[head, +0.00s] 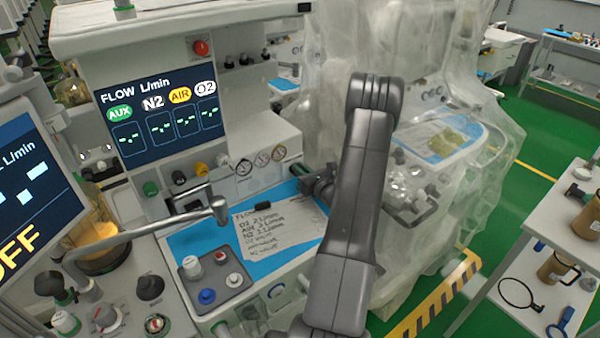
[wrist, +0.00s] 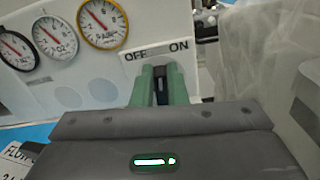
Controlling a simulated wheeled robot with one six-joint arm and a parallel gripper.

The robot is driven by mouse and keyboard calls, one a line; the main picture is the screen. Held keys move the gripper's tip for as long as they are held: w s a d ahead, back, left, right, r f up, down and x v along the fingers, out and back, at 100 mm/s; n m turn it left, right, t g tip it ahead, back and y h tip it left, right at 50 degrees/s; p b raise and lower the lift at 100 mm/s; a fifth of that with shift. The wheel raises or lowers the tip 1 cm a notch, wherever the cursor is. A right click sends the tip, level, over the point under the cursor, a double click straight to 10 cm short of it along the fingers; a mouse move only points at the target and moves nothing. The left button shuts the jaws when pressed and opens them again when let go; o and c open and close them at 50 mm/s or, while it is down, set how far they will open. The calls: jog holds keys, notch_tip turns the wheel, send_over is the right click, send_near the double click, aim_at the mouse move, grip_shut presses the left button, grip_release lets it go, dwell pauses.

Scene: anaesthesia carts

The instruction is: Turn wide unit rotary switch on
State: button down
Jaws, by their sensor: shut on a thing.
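The wide unit (head: 150,60) fills the left and middle of the head view, with a lit flow screen (head: 158,110) showing AUX, N2, AIR and O2. In the wrist view, its rotary switch (wrist: 160,78) is a dark knob below a plate (wrist: 158,52) marked OFF on the left and ON on the right. My gripper (wrist: 161,88) has its green fingers shut on the knob, one on each side. The knob looks roughly upright between the two words; the fingers hide part of it. In the head view, my gripper (head: 318,184) is at the unit's right front, and the switch is hidden.
Round gauges (wrist: 55,37) sit left of the switch. A sheet with flow notes (head: 275,228) lies on the blue work surface (head: 190,243) below. Clear plastic sheeting (head: 335,60) hangs close on the right. A metal arm (head: 140,232) crosses the left front.

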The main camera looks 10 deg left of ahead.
jog(key=m, duration=0.1)
jog(key=m+b, duration=0.1)
jog(key=m, duration=0.3)
jog(key=shift+w+d+f+b, duration=0.15)
jog(key=shift+w+d+b, duration=0.15)
jog(key=shift+b, duration=0.1)
jog(key=shift+m, duration=0.4)
jog(key=c, duration=1.4)
grip_release()
jog(key=shift+c, duration=0.2)
jog(key=b+v, duration=0.3)
jog(key=v, duration=1.1)
jog(key=shift+w+a, duration=0.1)
jog(key=shift+w, duration=0.05)
